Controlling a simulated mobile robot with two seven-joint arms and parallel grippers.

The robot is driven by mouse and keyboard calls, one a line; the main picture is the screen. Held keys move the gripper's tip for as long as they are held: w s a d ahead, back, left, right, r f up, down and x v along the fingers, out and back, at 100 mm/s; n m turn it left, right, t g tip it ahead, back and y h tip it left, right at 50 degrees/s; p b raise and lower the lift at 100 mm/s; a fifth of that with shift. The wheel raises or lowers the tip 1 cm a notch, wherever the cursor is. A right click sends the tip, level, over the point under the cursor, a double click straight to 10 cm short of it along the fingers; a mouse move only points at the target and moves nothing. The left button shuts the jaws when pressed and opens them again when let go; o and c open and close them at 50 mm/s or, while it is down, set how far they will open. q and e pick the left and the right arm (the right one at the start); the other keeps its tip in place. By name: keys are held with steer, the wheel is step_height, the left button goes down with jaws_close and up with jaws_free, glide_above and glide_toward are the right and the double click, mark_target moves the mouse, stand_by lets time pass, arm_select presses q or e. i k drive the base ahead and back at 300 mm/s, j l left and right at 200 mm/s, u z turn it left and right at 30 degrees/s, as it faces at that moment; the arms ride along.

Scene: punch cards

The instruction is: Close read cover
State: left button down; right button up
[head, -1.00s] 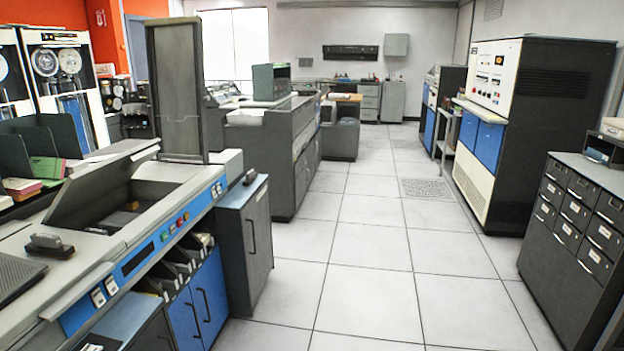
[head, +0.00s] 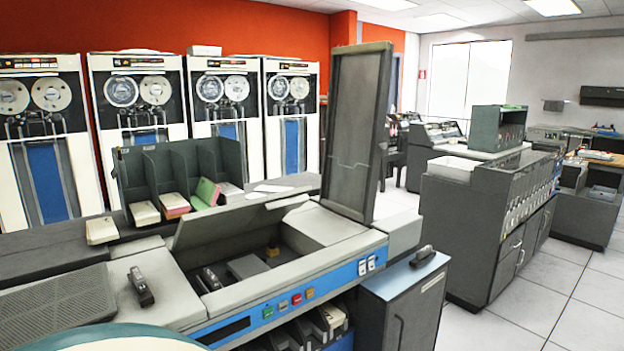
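The card machine (head: 330,261) stands in front of me, grey with a blue control strip. A tall dark grey cover (head: 357,130) stands upright, open, at its right rear. A lower grey lid (head: 235,218) is tilted up over an open bay (head: 262,262). I cannot tell by label which of these is the read cover. Small dark blocks and an orange-brown piece lie inside the bay. Neither of my grippers is in view.
A dark card rack (head: 180,170) with several card stacks stands behind the machine. A stapler-like object (head: 141,286) sits on the left top. A grey cabinet (head: 400,300) adjoins at right. Tape drives (head: 137,100) line the back wall. Free floor (head: 545,290) lies at right.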

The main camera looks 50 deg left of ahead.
mark_target(197, 229)
steer(key=i+l+u, duration=0.1)
steer(key=i, duration=1.5)
steer(key=i+u, duration=0.45)
steer(key=i, duration=1.05)
steer(key=i+z, duration=0.15)
steer(key=z, duration=8.55)
